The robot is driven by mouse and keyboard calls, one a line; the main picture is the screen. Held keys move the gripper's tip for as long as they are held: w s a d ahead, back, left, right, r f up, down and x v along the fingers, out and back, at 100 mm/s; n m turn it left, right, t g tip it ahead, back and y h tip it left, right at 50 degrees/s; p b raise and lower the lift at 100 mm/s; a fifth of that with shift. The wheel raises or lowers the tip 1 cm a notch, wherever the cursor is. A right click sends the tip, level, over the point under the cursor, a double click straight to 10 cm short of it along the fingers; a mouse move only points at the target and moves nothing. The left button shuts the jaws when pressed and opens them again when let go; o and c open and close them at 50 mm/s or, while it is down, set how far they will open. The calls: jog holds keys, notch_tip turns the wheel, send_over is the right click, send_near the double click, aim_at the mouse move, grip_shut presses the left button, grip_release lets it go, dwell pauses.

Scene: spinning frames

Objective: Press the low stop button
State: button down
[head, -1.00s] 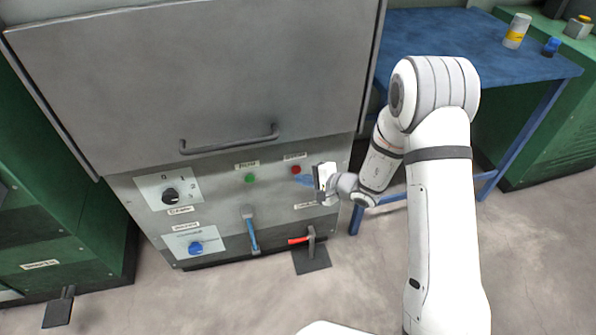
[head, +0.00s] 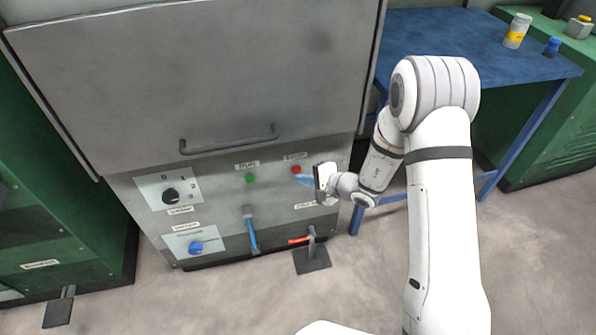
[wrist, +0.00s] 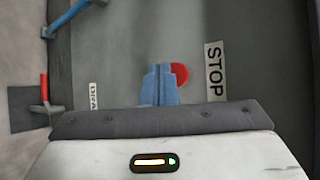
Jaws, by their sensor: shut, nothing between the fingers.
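The red stop button (head: 296,170) sits on the lower grey front panel of the machine, under a small label. In the wrist view the red button (wrist: 181,74) shows beside the STOP label (wrist: 214,72), partly hidden by my fingers. My gripper (head: 303,181) is shut and empty, its blue fingertips just below the button in the head view. In the wrist view the blue fingers (wrist: 160,86) are together and overlap the button's left edge. I cannot tell whether they touch it.
A green button (head: 250,179), a black dial (head: 171,195), a blue knob (head: 196,247) and a blue lever (head: 251,232) are on the same panel. A red-handled pedal (head: 311,256) stands at the floor. A blue table (head: 440,40) is at the right.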

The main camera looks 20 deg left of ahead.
jog(key=shift+w+a+f+b, duration=0.1)
jog(key=shift+w+a+b, duration=0.1)
jog(key=shift+b, duration=0.3)
jog(key=shift+w+a+b, duration=0.3)
jog(key=shift+w, duration=0.25)
dwell(0.9)
jog(key=shift+s+d, duration=0.1)
jog(key=shift+s, duration=0.05)
jog(key=shift+s+d+b, duration=0.4)
jog(key=shift+s+b, duration=0.25)
jog(key=shift+s, duration=0.05)
jog(key=shift+s, duration=0.1)
jog(key=shift+s+d+b, duration=0.4)
jog(key=shift+s+d, duration=0.05)
jog(key=shift+s, duration=0.25)
jog(key=shift+s+d+b, duration=0.4)
jog(key=shift+s+b, duration=0.05)
jog(key=shift+s, duration=0.2)
jog(key=shift+s+d+b, duration=0.4)
jog(key=shift+s+d, duration=0.05)
jog(key=shift+s, duration=0.25)
